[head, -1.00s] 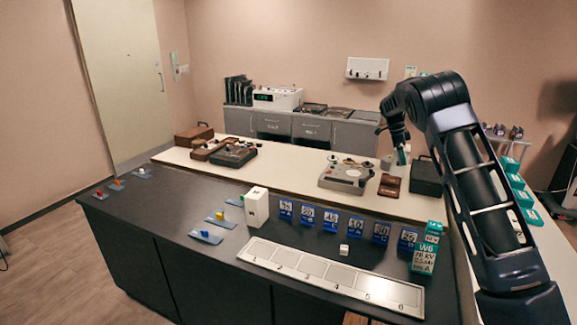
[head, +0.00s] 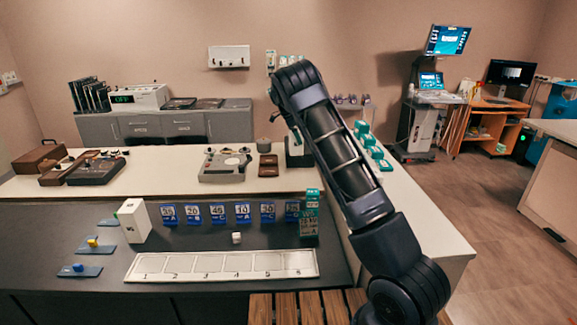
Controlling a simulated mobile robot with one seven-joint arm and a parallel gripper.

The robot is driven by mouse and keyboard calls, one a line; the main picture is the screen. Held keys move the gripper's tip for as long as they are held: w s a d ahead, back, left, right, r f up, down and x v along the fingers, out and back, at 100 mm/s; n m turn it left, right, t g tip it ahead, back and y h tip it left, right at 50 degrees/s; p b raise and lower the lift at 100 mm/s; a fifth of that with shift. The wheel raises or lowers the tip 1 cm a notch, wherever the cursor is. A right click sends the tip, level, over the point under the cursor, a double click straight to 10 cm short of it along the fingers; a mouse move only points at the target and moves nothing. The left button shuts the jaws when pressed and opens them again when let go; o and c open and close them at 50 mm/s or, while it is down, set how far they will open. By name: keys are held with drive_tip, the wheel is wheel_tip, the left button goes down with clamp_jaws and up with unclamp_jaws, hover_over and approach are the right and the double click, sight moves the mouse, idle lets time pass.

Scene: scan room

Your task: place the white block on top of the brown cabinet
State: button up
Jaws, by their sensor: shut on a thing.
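My gripper (head: 296,134) shows small in the head view, partly behind my own forearm, above the right part of the pale counter. It is shut on a small pale and green thing, mostly hidden; I cannot tell if this is the white block. An upright white block (head: 134,221) stands on the dark counter at left, and a small white cube (head: 236,238) lies behind the numbered strip. An orange-brown cabinet (head: 487,133) stands at the far right, with a monitor on top. My gripper is far from it.
The dark counter (head: 60,222) holds a white numbered strip (head: 220,266) and blue number cards (head: 205,214). A slatted wooden surface (head: 312,308) is at the bottom. Teal boxes (head: 374,152) line the pale counter. Open floor (head: 470,210) lies at right, beside a wheeled machine (head: 422,128).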

wheel_tip(320, 180, down, 16)
drive_tip(key=shift+f, duration=0.1)
idle(0.6)
drive_tip(key=o, duration=1.3)
drive_tip(key=shift+f, duration=0.1)
drive_tip(key=shift+o, duration=0.2)
